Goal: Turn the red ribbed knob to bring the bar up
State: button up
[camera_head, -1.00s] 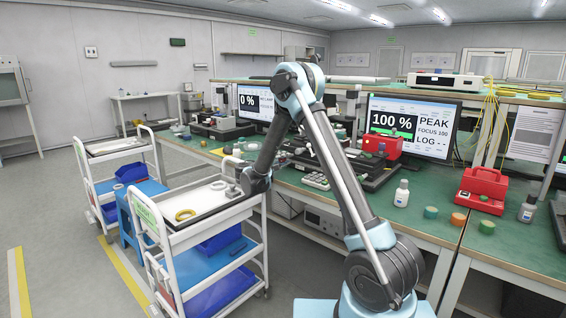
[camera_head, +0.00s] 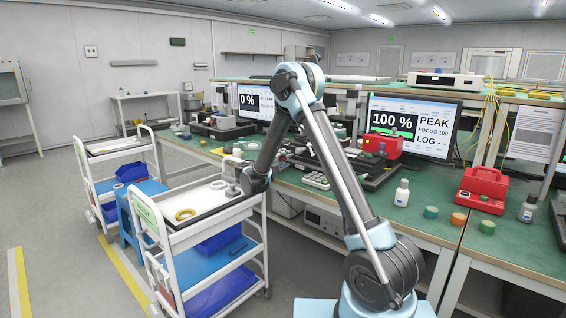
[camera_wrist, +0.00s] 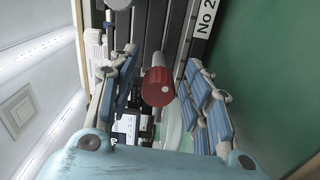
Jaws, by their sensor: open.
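The red ribbed knob (camera_wrist: 157,88) shows in the wrist view, near the middle, with its round end toward the camera. My gripper (camera_wrist: 162,62) is open around it, with one blue-padded finger to the left and one to the right. Gaps show between the knob and both fingers, so neither seems to touch it. In the head view my gripper and the knob cannot be made out behind my arm. The right monitor (camera_head: 408,127) reads 100 % and PEAK; the left monitor (camera_head: 252,104) reads 0 %. I cannot tell which screen carries the bar.
A label "No 2" (camera_wrist: 206,18) lies beside dark rails in the wrist view. In the head view a white cart (camera_head: 205,225) stands close to the green bench (camera_head: 425,222). A red box (camera_head: 383,145), a white bottle (camera_head: 402,193) and a red case (camera_head: 482,190) stand on the bench.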

jog(key=v, duration=1.1)
jog(key=shift+s+a, duration=0.3)
jog(key=s+a+m, duration=0.4)
jog(key=s+m, duration=0.1)
jog(key=m, duration=0.2)
jog(key=x, duration=1.7)
jog(key=shift+w+d+r, duration=0.1)
jog(key=shift+w+d, duration=0.2)
grip_shut()
